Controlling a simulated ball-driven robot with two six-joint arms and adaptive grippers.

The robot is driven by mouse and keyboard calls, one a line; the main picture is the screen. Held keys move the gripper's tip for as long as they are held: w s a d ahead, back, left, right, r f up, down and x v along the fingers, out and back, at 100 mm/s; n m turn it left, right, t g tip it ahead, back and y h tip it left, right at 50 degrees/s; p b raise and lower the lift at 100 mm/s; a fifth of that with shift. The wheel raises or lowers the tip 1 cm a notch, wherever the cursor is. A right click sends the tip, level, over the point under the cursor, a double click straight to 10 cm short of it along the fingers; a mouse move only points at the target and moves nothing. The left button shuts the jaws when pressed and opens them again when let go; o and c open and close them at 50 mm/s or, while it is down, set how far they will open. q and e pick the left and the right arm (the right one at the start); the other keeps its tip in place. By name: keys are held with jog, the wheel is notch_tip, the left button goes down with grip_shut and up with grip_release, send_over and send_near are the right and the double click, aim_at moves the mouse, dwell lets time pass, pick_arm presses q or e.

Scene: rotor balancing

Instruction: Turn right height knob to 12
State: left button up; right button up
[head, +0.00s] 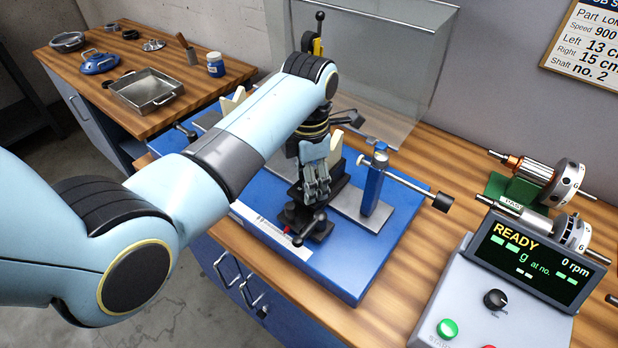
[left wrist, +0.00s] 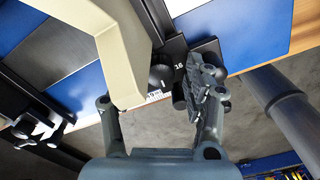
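A black knob (left wrist: 160,76) sits beside a black block (left wrist: 203,48) in the left wrist view. My left gripper (head: 317,182) reaches down over the balancing stand's blue base (head: 345,278), just above a black lever-like part (head: 310,226). In the left wrist view its fingers (left wrist: 157,100) are spread apart with the knob between them, not visibly closed on it. A cream support (left wrist: 118,55) partly hides the left finger. My right gripper is not in view.
A blue post (head: 373,185) with a black-ended rod stands to the right of my left gripper. A clear guard (head: 385,75) stands behind. A console (head: 490,290) reading READY and 0 rpm and several rotors (head: 545,172) are at the right. A metal tray (head: 147,92) lies at left.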

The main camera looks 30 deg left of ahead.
pick_arm(q)
notch_tip(320, 180, up, 12)
dwell(0.6)
